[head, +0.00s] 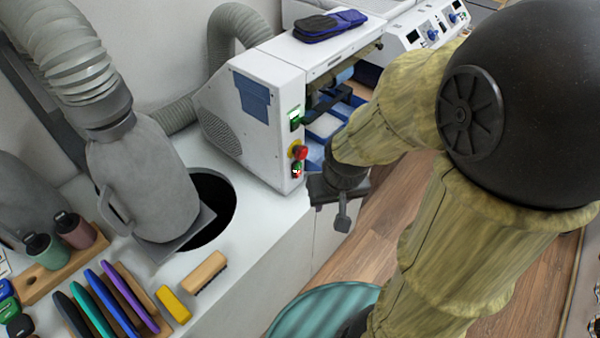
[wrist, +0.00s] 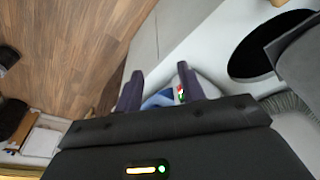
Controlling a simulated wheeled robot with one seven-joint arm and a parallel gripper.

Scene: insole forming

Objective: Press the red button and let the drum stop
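The red button (head: 300,152) is a round mushroom button on a yellow base, on the narrow end of the white machine (head: 262,125). A small red and green switch (head: 297,170) sits just below it; a red and green control also shows between the fingers in the wrist view (wrist: 181,95). My gripper (head: 343,216) is just right of and below the button in the head view, apart from it. In the wrist view its two fingers (wrist: 160,82) are spread with nothing held. I cannot clearly make out the drum or whether it turns; my arm hides part of the machine's open side.
A grey hose and nozzle (head: 145,180) stand beside a round black opening (head: 213,205) in the white counter (head: 255,228). A brush (head: 205,273), a yellow block (head: 173,305) and colored strips lie at front left. A teal round seat (head: 322,310) is below. Wooden floor is open at right.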

